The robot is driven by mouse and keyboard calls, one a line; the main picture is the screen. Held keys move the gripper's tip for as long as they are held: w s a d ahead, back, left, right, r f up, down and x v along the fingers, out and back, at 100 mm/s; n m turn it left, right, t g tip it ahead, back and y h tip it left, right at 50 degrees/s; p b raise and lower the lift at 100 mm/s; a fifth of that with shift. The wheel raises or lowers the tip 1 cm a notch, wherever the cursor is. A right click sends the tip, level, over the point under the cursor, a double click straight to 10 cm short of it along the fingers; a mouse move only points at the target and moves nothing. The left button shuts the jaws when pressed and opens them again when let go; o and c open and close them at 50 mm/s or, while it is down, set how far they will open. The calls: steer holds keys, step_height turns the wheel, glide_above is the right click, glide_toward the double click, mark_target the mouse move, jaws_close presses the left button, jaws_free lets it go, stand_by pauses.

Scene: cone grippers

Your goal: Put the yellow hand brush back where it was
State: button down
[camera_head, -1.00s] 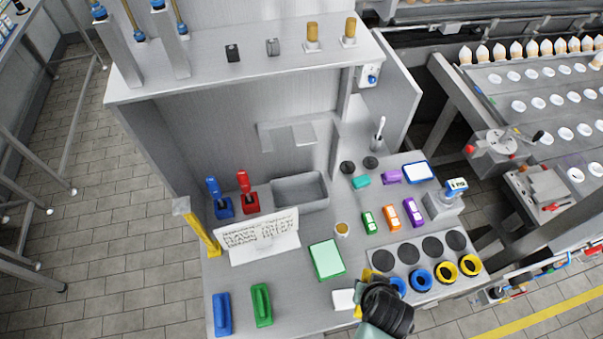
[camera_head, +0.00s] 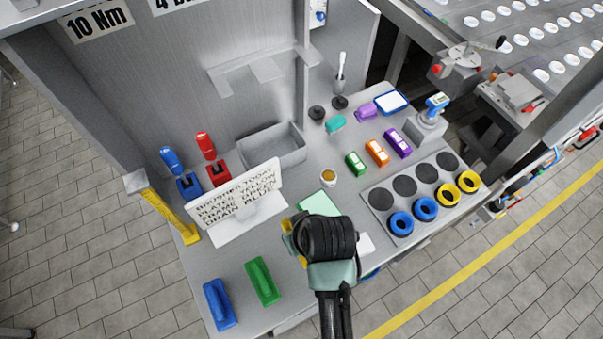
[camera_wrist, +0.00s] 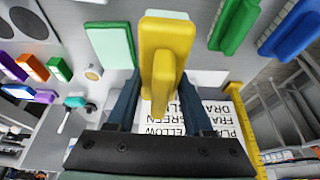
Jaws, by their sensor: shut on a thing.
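My gripper (camera_head: 300,238) is shut on the yellow hand brush (camera_wrist: 163,50), which stands up between the two dark fingers in the wrist view. In the head view the brush (camera_head: 287,228) is mostly hidden behind my wrist, above the bench near the green pad. A green brush (camera_head: 262,281) and a blue brush (camera_head: 219,304) lie side by side on the bench at the front left. A white sign (camera_head: 236,203) behind them reads "Brushes today", with plate yellow, frame green and drain blue.
A pale green pad (camera_head: 318,203) and a white block (camera_head: 366,243) lie close to my gripper. A yellow post (camera_head: 171,215) stands at the bench's left edge. A grey bin (camera_head: 272,147) and a rack with coloured rings (camera_head: 424,209) stand farther back and right. Bare bench shows right of the green brush.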

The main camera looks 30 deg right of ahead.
step_height(320, 180, down, 10)
steer(key=shift+f+p, duration=0.1)
steer(key=shift+p, duration=0.35)
steer(key=shift+f, duration=0.1)
steer(key=shift+c, duration=1.5)
jaws_free()
steer(key=shift+s, duration=0.1)
steer(key=v, duration=1.2)
